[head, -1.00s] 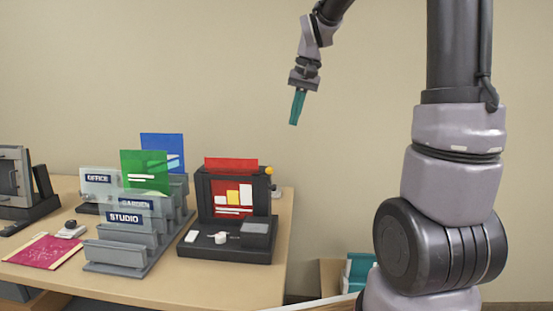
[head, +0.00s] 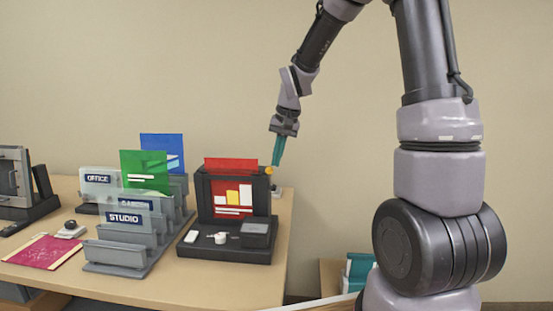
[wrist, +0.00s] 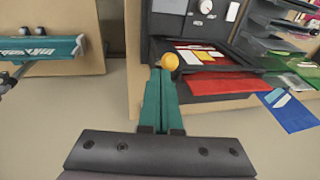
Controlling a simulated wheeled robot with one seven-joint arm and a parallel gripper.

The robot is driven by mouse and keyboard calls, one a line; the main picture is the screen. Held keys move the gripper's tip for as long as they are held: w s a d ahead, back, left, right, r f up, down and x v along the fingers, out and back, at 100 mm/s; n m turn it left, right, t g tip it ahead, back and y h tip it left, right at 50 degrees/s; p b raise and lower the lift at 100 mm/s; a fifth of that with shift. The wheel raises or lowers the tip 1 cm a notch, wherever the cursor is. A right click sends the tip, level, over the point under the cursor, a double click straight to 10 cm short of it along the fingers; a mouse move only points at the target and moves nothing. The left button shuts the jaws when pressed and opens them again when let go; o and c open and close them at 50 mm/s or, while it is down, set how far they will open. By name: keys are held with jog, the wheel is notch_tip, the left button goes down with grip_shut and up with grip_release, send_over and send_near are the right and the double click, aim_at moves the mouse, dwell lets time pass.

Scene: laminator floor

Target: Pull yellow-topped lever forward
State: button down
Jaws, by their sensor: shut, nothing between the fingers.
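The yellow top of the lever (head: 269,170) shows at the right side of the dark laminator (head: 225,240), which has a red sheet standing in it. In the wrist view the yellow knob (wrist: 169,61) is just beyond my fingertips. My gripper (head: 276,163) is shut and empty, its teal fingers pointing down right at the knob in the head view. It also shows in the wrist view (wrist: 161,72), with both fingers together. I cannot tell whether the fingertips touch the knob. The lever's shaft is mostly hidden.
Grey sorting racks (head: 118,254) labelled STUDIO and OFFICE hold a green sheet (head: 146,172) and a blue sheet (head: 165,150) left of the laminator. A magenta sheet (head: 42,252) lies on the wooden table (head: 190,289).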

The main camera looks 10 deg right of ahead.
jog(key=shift+f, duration=0.1)
jog(key=s+f, duration=0.1)
jog(key=s+a, duration=0.1)
jog(key=s, duration=0.1)
jog(key=s+f, duration=0.1)
jog(key=shift+s+a+f, duration=0.2)
jog(key=shift+a+f, duration=0.05)
jog(key=shift+f, duration=0.1)
jog(key=shift+w, duration=0.1)
dwell(0.3)
